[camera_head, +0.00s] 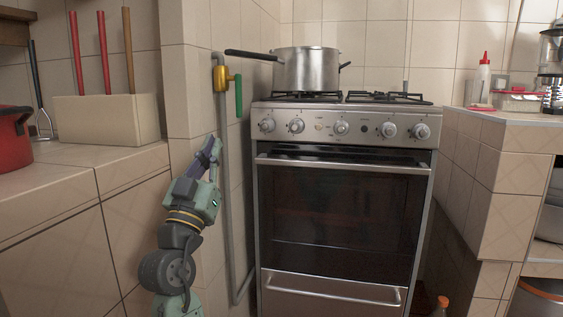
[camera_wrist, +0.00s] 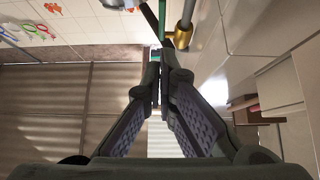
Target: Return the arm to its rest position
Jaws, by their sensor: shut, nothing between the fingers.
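My arm rises from the bottom of the head view, left of the stove. My gripper (camera_head: 212,147) is at its upper end, in front of the tiled wall corner and below the yellow gas valve (camera_head: 221,79). In the wrist view my gripper (camera_wrist: 158,72) shows its two fingers meeting at the tips, with nothing held between them. The valve's brass-coloured body and green handle (camera_wrist: 151,17) show just beyond the fingertips in that view. I cannot tell the exact gap to them.
The stove (camera_head: 341,200) stands right of my arm, with a pot (camera_head: 305,70) on top. A grey pipe (camera_head: 225,180) runs down the wall close to my gripper. The left counter (camera_head: 60,185) holds a red pot (camera_head: 12,138) and a utensil box (camera_head: 108,118).

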